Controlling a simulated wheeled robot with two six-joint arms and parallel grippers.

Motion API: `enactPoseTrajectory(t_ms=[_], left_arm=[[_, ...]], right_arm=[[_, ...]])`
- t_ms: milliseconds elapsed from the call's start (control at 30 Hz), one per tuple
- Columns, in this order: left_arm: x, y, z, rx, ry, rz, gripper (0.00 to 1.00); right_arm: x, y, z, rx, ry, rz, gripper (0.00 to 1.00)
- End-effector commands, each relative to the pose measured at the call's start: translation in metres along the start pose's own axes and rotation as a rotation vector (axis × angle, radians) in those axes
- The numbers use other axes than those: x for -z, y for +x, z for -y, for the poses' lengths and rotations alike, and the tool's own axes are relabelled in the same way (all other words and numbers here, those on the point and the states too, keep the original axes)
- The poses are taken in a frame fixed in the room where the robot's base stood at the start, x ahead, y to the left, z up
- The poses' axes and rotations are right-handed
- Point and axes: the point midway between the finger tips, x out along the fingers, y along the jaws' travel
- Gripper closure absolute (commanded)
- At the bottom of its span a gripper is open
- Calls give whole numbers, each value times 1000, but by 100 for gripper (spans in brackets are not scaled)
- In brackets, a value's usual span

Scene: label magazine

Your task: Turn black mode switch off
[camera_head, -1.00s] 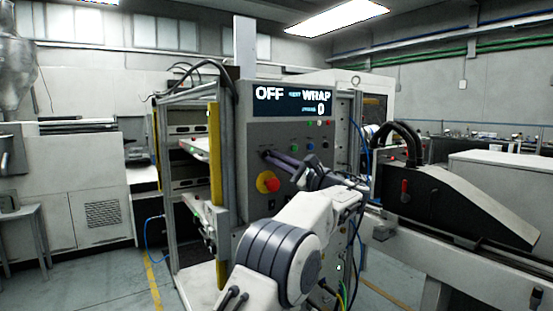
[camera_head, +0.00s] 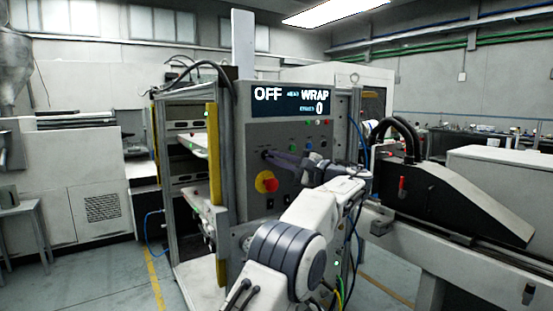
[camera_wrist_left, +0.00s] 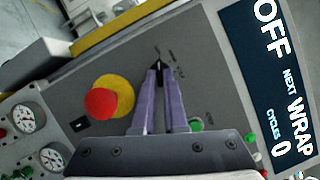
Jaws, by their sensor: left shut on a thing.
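The black mode switch (camera_wrist_left: 157,66) is on the grey control panel (camera_wrist_left: 215,100), with its dark pointed end showing between my fingertips in the left wrist view. My left gripper (camera_wrist_left: 160,74) is shut on the switch, with its purple-grey fingers close on either side. In the head view my left gripper (camera_head: 268,156) reaches the panel left of its middle, and the fingers hide the switch there. The display (camera_head: 291,101) reads OFF, NEXT WRAP and CYCLES 0. My right gripper is not in view.
A red emergency button on a yellow base (camera_head: 267,182) sits just below my fingers; it also shows in the left wrist view (camera_wrist_left: 103,103). Small coloured buttons (camera_head: 310,146) lie to the right. A yellow post (camera_head: 214,155) edges the panel's left side.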

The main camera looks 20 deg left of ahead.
Motion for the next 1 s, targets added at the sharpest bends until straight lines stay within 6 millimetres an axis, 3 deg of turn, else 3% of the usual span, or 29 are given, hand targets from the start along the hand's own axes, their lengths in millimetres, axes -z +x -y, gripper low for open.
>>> enactPoseTrajectory(t_ms=[167,200,233,267,667,1000], left_arm=[[0,1,1,1,-2,0,100],[0,1,1,1,-1,0,75],[-1,1,1,2,-1,1,63],[-1,1,1,1,-1,1,60],[1,-7,0,1,0,-3,60],[1,-70,0,2,0,-4,60]], right_arm=[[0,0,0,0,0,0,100],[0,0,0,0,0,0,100],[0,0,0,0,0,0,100],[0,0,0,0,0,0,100],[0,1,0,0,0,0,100],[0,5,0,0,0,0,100]])
